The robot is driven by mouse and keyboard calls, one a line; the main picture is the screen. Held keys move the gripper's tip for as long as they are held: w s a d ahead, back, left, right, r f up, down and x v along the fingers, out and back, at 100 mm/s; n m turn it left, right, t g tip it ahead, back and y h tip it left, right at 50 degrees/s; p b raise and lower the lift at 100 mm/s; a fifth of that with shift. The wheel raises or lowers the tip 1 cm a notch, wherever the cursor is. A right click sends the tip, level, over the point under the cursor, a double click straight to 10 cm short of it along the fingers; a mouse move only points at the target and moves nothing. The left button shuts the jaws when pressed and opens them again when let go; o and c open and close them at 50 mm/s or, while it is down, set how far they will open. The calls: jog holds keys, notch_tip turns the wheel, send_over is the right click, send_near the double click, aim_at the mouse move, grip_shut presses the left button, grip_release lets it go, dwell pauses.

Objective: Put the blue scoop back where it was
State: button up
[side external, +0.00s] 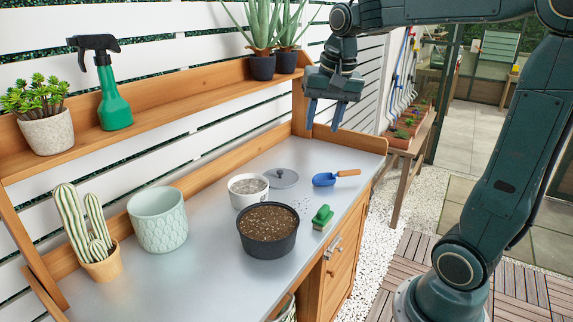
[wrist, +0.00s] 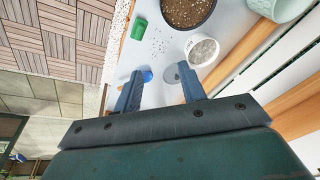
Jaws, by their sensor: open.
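The blue scoop (side external: 325,179) with a wooden handle lies on the metal bench top, near its right end, with the handle pointing right. In the wrist view part of its blue bowl (wrist: 147,76) shows beside my left finger; the rest is hidden behind the finger. My gripper (side external: 325,115) is open and empty, high above the bench and well clear of the scoop.
A white pot of gravel (side external: 248,189), a grey lid (side external: 282,178), a dark pot of soil (side external: 268,230) and a green brush (side external: 322,217) stand near the scoop. A mint pot (side external: 158,220) and a cactus (side external: 100,262) are left. A shelf (side external: 170,118) with plants runs behind.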

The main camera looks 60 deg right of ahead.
jog(key=s+a+f+n+t+y, duration=0.1)
jog(key=s+a+f+n+t, duration=0.2)
jog(key=s+a+n, duration=0.7)
jog(key=s+a+f, duration=0.1)
jog(key=s, duration=0.3)
jog(key=shift+f, duration=0.35)
